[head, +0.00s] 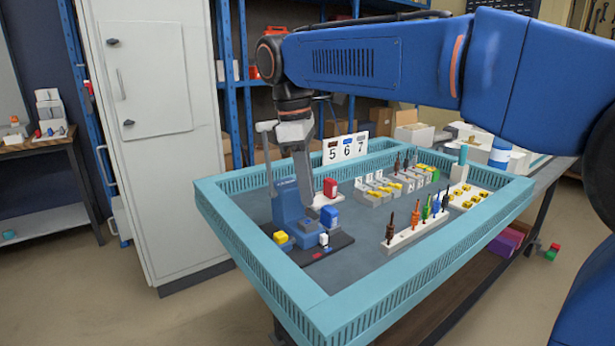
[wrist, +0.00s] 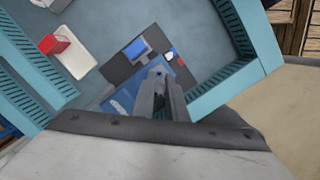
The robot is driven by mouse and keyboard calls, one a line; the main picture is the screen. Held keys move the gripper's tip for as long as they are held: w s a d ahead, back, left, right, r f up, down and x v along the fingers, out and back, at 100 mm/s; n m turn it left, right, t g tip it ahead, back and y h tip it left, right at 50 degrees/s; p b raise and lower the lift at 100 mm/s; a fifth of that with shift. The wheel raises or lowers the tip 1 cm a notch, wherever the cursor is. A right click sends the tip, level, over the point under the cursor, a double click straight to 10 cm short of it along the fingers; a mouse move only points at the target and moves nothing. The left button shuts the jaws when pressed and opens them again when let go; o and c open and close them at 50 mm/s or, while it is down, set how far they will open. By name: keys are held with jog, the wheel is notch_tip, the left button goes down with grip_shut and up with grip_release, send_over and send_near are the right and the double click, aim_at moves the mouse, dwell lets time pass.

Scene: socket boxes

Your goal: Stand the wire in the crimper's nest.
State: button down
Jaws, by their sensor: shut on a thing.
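The blue crimper (head: 287,203) stands on a dark base plate at the near left of the teal-walled tray, with a pale lever (head: 268,152) upright at its left. Part of its blue body (wrist: 185,78) shows beside my fingers in the wrist view. My gripper (head: 308,192) points down right over the crimper. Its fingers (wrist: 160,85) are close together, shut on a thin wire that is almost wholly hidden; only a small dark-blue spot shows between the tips. The nest is hidden behind the fingers and crimper, so I cannot tell whether the wire touches it.
A red block (head: 330,187) is behind. A white rack (head: 404,239) holds several coloured upright pieces. Number cards (head: 346,149) stand at the back. Teal walls (head: 270,280) enclose everything.

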jog(key=shift+f, duration=0.9)
jog(key=shift+f, duration=1.25)
dwell(0.9)
jog(key=c, duration=1.3)
grip_release()
jog(key=shift+r, duration=0.15)
jog(key=shift+r, duration=3.6)
